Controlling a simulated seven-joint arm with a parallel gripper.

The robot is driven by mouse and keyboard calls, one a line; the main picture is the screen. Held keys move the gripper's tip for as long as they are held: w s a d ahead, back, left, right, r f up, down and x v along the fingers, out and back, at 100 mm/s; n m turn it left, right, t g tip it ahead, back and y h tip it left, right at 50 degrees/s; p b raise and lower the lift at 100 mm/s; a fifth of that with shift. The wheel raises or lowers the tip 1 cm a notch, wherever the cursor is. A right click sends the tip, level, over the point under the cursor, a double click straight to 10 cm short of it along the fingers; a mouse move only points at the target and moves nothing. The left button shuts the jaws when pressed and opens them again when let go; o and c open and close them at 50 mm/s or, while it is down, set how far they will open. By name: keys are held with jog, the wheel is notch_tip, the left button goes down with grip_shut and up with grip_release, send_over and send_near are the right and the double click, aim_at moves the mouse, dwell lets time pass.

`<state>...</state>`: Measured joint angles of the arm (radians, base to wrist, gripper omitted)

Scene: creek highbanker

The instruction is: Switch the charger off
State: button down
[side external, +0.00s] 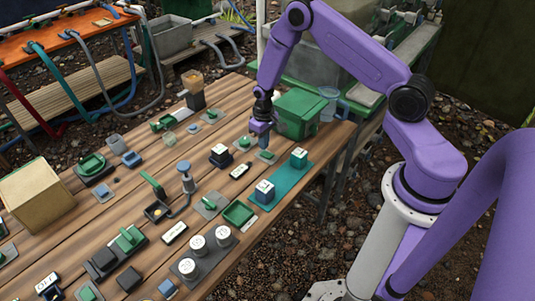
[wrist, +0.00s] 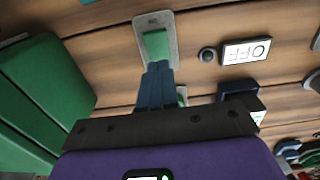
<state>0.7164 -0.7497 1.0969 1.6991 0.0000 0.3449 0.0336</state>
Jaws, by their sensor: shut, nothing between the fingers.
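My gripper (side external: 263,144) is shut and empty, pointing down over the table. Its blue-grey fingertips also show in the wrist view (wrist: 157,70). Right at the tips is a green switch lever (wrist: 155,44) on a grey plate (wrist: 143,22); this switch also shows in the side view (side external: 267,155). I cannot tell whether the tips touch it. A white plate reading OFF (wrist: 246,51) lies to the right of the switch in the wrist view, beside a small dark round knob (wrist: 207,55). Which device is the charger is not clear from the frames.
A green lidded box (side external: 298,114) stands close behind my gripper. A teal mat (side external: 283,183) carries two white-topped blocks (side external: 299,157). A dark block with a white top (side external: 220,154) stands to the left. Several other green-levered switches and small parts cover the wooden table (side external: 130,215).

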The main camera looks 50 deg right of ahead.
aim_at(264, 153)
jog(key=shift+r, duration=2.4)
jog(key=s+a+r+n, duration=0.6)
jog(key=s+a+r, duration=0.6)
jog(key=a+r, duration=0.25)
jog(key=s+d+r+n, duration=0.1)
jog(key=s+r+n, duration=0.2)
jog(key=s, duration=0.7)
jog(key=s+r+n, duration=0.3)
jog(key=s+r, duration=0.3)
jog(key=s, duration=0.4)
jog(key=shift+s+d+n, duration=0.25)
jog(key=shift+d+n, duration=0.05)
jog(key=shift+d, duration=0.05)
